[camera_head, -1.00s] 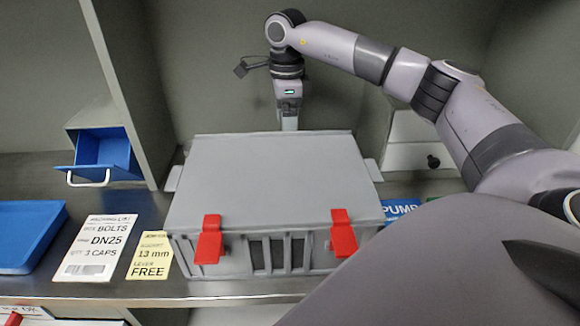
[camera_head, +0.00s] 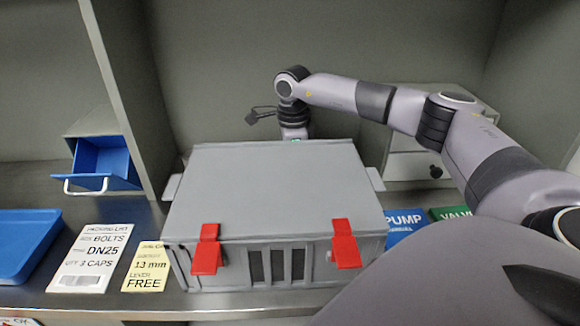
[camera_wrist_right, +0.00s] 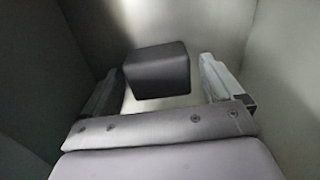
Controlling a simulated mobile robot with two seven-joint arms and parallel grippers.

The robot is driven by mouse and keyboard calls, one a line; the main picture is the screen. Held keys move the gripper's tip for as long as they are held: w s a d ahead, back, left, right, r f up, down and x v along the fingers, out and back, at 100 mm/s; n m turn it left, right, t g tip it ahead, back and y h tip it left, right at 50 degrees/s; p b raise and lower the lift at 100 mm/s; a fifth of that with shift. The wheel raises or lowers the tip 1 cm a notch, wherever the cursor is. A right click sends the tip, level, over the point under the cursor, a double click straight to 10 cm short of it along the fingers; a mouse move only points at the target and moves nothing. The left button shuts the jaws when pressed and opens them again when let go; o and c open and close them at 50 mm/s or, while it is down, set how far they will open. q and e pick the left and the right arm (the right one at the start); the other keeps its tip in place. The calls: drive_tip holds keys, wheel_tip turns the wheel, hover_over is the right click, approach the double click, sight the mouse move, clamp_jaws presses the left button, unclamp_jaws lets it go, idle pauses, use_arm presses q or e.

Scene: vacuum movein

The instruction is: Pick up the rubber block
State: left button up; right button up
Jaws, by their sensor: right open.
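The rubber block (camera_wrist_right: 158,70) is a dark, rounded block. In the right wrist view it lies between and just beyond the two fingers of my right gripper (camera_wrist_right: 160,88), with gaps on both sides. The gripper is open and holds nothing. In the head view my right arm reaches over and behind the grey crate; its wrist shows above the crate's back edge, while the fingertips and the block are hidden behind the crate. My left gripper is not in view.
The closed grey crate (camera_head: 270,190) with red latches stands on the steel shelf in front of the wrist. A blue open drawer (camera_head: 103,165), a blue tray (camera_head: 25,245) and label cards (camera_head: 93,255) lie to the left. A white drawer unit (camera_head: 412,170) stands behind right.

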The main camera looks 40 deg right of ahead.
drive_tip(key=c, duration=1.1)
drive_tip(key=shift+c, duration=0.2)
drive_tip(key=shift+r, duration=0.15)
